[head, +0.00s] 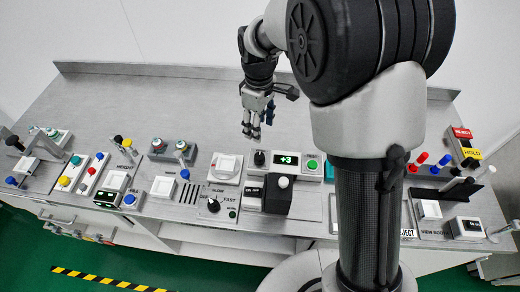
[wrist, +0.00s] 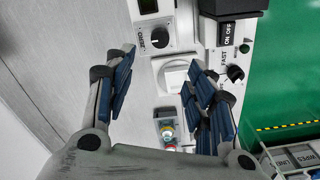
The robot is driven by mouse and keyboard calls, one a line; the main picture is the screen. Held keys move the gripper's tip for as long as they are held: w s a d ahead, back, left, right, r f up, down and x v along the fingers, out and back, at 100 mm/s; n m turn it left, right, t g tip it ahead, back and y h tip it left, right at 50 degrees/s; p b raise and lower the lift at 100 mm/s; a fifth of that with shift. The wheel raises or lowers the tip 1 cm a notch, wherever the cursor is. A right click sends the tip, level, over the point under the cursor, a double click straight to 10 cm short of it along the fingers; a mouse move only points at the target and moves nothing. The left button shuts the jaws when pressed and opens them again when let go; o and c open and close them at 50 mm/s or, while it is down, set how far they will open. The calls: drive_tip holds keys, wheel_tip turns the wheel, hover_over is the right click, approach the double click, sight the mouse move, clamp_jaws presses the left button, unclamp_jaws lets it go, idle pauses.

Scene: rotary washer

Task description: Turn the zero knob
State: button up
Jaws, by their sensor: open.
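The zero knob (head: 259,157) is a small black knob on a light panel, left of a display (head: 286,160) that reads +3. In the wrist view the zero knob (wrist: 159,38) shows beside its label, with a white pointer mark, at the top centre. My gripper (head: 257,130) hangs above and behind the panel in the head view, apart from the knob. In the wrist view my gripper (wrist: 162,72) has its blue-padded fingers spread, with nothing between them. The knob lies just beyond the fingertips there.
A green button (head: 312,164) is right of the display. A black block with a white button (head: 283,182) stands in front. A SLOW/FAST knob (head: 213,204) and a white square plate (head: 227,168) are to the left. The bench behind the panels is bare.

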sight(260, 156)
wheel_tip(260, 156, down, 15)
drive_tip(key=b, duration=0.3)
drive_tip(key=shift+r+b, duration=0.1)
drive_tip(key=shift+b, duration=0.2)
drive_tip(key=shift+c, duration=0.4)
drive_tip(key=c, duration=1)
drive_tip(key=shift+r+m, duration=0.1)
drive_tip(key=shift+m, duration=0.3)
drive_tip(key=m+p, duration=0.1)
drive_tip(key=m, duration=0.4)
drive_tip(key=shift+m+p, duration=0.3)
drive_tip(key=shift+p, duration=0.1)
drive_tip(key=m, duration=0.5)
drive_tip(key=shift+p, duration=0.4)
drive_tip(key=shift+m, duration=0.4)
